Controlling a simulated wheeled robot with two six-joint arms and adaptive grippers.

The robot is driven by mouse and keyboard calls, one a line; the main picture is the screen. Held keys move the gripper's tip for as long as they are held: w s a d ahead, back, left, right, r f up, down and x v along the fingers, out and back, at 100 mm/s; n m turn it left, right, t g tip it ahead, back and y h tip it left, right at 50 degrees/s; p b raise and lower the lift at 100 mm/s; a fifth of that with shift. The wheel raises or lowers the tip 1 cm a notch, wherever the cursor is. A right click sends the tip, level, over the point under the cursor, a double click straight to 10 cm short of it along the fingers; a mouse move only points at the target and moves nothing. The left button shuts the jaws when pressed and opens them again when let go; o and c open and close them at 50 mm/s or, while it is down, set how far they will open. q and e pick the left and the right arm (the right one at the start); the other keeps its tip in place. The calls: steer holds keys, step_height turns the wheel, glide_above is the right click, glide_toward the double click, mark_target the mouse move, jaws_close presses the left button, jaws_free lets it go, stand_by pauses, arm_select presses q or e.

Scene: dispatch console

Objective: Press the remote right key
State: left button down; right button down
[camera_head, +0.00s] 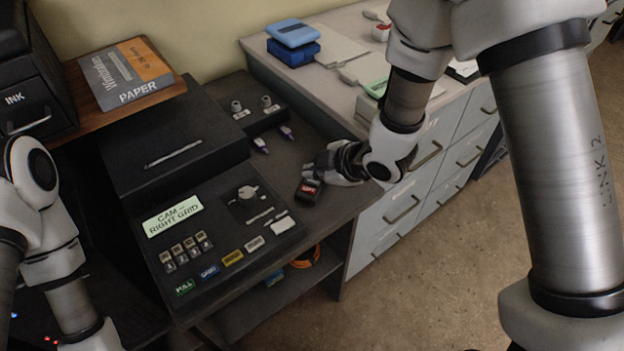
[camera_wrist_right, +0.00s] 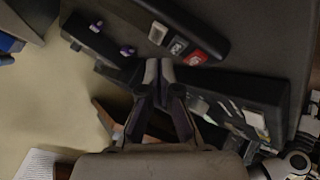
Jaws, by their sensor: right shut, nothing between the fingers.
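The remote (camera_head: 308,190) is a small black handset on the dark desk, and its red key shows in the head view. In the right wrist view the remote (camera_wrist_right: 205,22) is a black bar with a pale key (camera_wrist_right: 157,33), a dark key with a white mark (camera_wrist_right: 178,46) and a red key (camera_wrist_right: 197,57) in a row. My right gripper (camera_head: 314,174) is shut and empty, just behind the remote. In the right wrist view its fingertips (camera_wrist_right: 158,68) appear beside the key row; contact cannot be told. My left arm is at the left edge, its gripper out of view.
Two purple-tipped items (camera_head: 287,132) and a small black box with knobs (camera_head: 255,115) lie behind the remote. Drawers (camera_head: 405,205) stand to the right.

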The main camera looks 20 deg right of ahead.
mark_target(314, 183)
steer(key=shift+f, duration=0.15)
steer(key=shift+f+b, duration=0.3)
steer(key=shift+f, duration=0.3)
stand_by(0.7)
steer(key=shift+r+p, duration=0.45)
steer(key=shift+r, duration=0.3)
steer(key=shift+r, duration=0.1)
step_height(314, 183, up, 5)
steer(key=p, duration=0.4)
steer(key=shift+p, duration=0.35)
